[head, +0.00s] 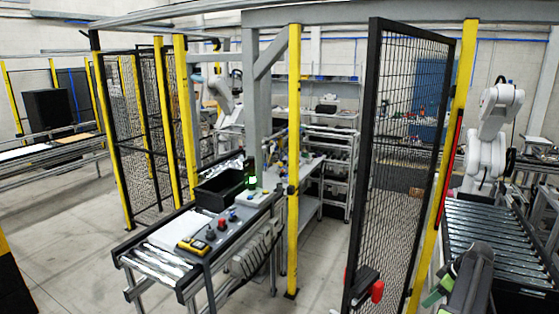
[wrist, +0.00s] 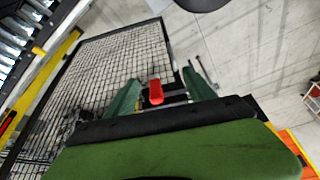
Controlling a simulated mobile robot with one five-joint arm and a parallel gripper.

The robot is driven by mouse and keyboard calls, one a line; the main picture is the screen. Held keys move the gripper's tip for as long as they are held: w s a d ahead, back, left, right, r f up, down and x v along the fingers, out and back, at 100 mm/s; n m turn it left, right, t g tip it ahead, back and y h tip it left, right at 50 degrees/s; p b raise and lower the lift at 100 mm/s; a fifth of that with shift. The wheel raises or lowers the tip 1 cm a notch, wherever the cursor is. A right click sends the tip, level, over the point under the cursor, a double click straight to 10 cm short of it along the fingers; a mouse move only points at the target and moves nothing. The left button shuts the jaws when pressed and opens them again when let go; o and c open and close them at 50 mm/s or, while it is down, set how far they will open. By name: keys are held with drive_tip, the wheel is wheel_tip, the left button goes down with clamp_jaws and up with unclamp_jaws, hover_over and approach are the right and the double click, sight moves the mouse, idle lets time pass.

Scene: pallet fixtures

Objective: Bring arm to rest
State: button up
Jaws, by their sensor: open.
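My gripper (wrist: 160,92) shows in the wrist view with its two green fingers spread apart. They are open and hold nothing that I can see. The red handle (wrist: 155,92) of the mesh gate shows between the fingers, beyond them. In the head view my gripper (head: 436,289) is partly visible at the lower right, beside my dark grey arm link. There the red handle (head: 377,291) sits low on the black-framed mesh gate (head: 405,130), left of my gripper and apart from it in the picture. The gate stands open at an angle.
A yellow post (head: 440,180) and a roller conveyor (head: 490,240) stand close to my arm on the right. A white robot arm (head: 490,140) stands behind the conveyor. A workstation with a control panel (head: 215,235) and black bin (head: 220,188) is left. Floor between is clear.

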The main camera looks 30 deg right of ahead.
drive_tip(key=w+a+f+g+b, duration=0.1)
drive_tip(key=w+a+f+b, duration=0.3)
drive_tip(key=w+a, duration=0.45)
drive_tip(key=w+a+f+m+g+b, duration=0.1)
drive_tip(key=w+a+f+b, duration=0.35)
drive_tip(key=a, duration=0.65)
drive_tip(key=w+a+f+g+b, duration=0.1)
drive_tip(key=w+a+f+b, duration=0.2)
drive_tip(key=w+a+f, duration=0.35)
drive_tip(key=a+f+b, duration=0.3)
drive_tip(key=a+b, duration=0.1)
drive_tip(key=a, duration=0.8)
drive_tip(key=w+a+f+m+g+b, duration=0.1)
drive_tip(key=a+f+b, duration=0.2)
drive_tip(key=a, duration=1)
drive_tip(key=a+f+m+h+b, duration=0.1)
drive_tip(key=a+f+b, duration=0.3)
drive_tip(key=a, duration=0.9)
drive_tip(key=shift+w+a+f+b, duration=0.2)
drive_tip(key=shift+w+f+b, duration=0.05)
drive_tip(key=shift+f+b, duration=0.1)
